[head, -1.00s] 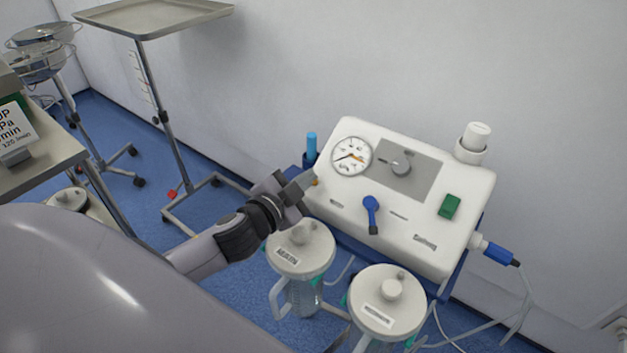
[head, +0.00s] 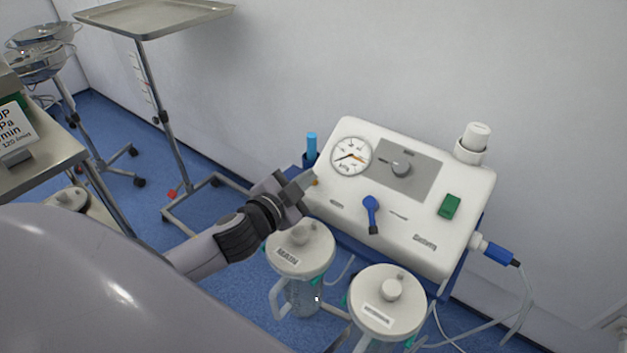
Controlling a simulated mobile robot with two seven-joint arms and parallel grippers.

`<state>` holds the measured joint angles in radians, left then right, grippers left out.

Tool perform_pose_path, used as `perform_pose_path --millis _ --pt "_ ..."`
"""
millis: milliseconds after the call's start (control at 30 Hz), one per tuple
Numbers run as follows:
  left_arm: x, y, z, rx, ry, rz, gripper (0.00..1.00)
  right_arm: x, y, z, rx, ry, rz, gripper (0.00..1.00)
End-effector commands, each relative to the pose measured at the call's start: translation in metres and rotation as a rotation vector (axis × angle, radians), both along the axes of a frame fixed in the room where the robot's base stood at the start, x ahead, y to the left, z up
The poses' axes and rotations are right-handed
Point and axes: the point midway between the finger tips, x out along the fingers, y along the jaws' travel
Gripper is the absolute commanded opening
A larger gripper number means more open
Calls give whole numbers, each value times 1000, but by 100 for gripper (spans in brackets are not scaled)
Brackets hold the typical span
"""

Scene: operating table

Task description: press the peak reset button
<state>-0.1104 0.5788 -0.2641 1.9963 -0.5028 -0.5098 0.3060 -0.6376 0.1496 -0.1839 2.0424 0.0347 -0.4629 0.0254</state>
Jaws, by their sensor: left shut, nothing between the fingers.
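The white suction unit (head: 405,240) stands at the right of the head view. My right gripper is not in view.
Two lidded jars (head: 301,250) (head: 388,302) stand in front of the unit, below my left gripper. A blue plug with hoses (head: 500,254) sticks out at the right. A steel tray stand (head: 150,15) is at the back left. The wall is close behind.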

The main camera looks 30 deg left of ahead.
Motion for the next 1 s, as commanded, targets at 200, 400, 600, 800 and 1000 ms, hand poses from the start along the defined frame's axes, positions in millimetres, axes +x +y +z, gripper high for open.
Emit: perform_pose_path --millis 200,400,600,800,1000 --pt "2 0 -3 -1 1 1 0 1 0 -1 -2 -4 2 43" --pt "5 0 -7 -1 -1 -1 0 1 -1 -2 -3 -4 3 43" --pt "5 0 -7 0 0 0 0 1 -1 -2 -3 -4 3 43" --pt "5 0 -7 0 0 0 0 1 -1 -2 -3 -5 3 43" --pt "7 0 -10 0 0 0 0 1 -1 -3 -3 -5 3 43"
